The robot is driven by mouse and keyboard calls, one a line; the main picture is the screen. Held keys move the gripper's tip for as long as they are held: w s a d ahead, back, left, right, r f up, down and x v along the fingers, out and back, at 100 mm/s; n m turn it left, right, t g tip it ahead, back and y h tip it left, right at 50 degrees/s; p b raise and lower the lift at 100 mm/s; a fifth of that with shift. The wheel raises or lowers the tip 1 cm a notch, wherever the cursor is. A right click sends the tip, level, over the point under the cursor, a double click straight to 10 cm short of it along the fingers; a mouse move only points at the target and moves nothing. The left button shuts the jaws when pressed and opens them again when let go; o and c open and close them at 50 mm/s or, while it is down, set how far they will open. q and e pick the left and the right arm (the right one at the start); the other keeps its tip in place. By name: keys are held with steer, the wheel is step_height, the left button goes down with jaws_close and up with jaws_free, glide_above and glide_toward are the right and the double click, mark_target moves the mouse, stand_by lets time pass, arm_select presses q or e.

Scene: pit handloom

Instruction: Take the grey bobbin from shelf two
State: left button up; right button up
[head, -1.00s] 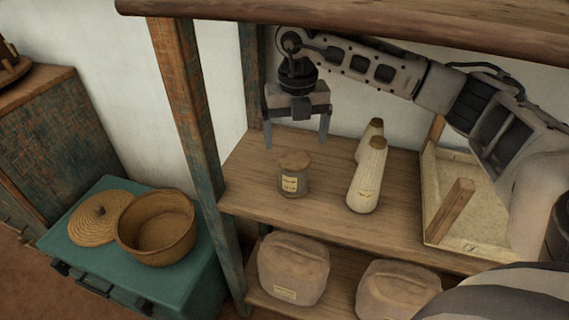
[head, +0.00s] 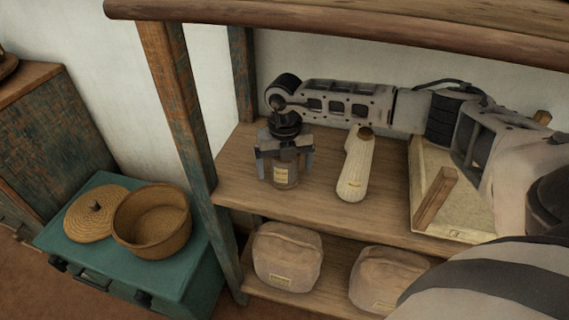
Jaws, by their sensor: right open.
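The grey bobbin (head: 285,181), a small dark grey cylinder with a cream label, stands upright on the wooden shelf (head: 235,187) near its left end. My right gripper (head: 285,172) is open and pointing down over it, with one finger on each side of the bobbin. Its top is hidden by the gripper. I cannot tell whether the fingers touch it. A cream cone (head: 355,172) with a brown tip stands just to the right. My left gripper is not in view.
A pale tray (head: 433,210) with a wooden bar stands at the shelf's right. Cloth bundles (head: 287,257) sit on the shelf below. A wooden post (head: 178,95) and top beam (head: 330,25) frame the shelf. A teal chest (head: 165,272) holds a basket (head: 152,222) at left.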

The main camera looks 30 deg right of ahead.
steer(key=c, duration=1.1)
steer(key=shift+r, duration=0.15)
